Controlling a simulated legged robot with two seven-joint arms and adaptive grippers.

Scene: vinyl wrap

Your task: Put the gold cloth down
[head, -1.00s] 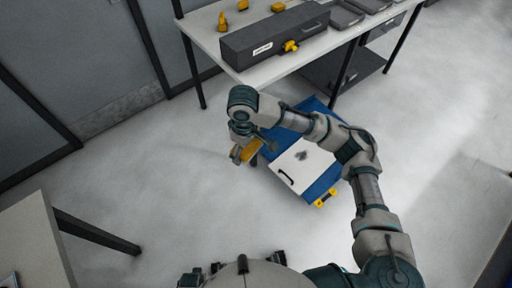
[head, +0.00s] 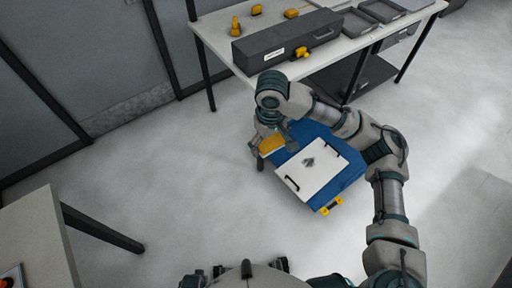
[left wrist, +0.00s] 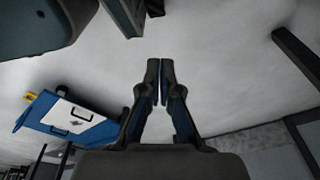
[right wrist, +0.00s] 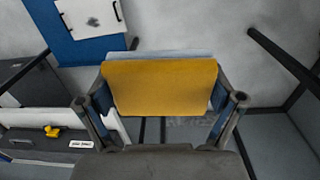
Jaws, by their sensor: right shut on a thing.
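The gold cloth (right wrist: 160,86) is a flat yellow-gold piece between the fingers of my right gripper (right wrist: 165,100), which is shut on it. In the head view the gold cloth (head: 271,144) shows at the right gripper (head: 267,142), over the left edge of a blue cart (head: 345,182) with a white top panel (head: 318,168). I cannot tell whether the cloth touches the cart. My left gripper (left wrist: 160,65) has its two fingers close together with nothing seen between them.
A workbench (head: 222,42) at the back carries a long dark toolbox (head: 285,42), several yellow tools and dark trays (head: 382,10). Another table (head: 32,235) stands at the lower left. The floor between is clear.

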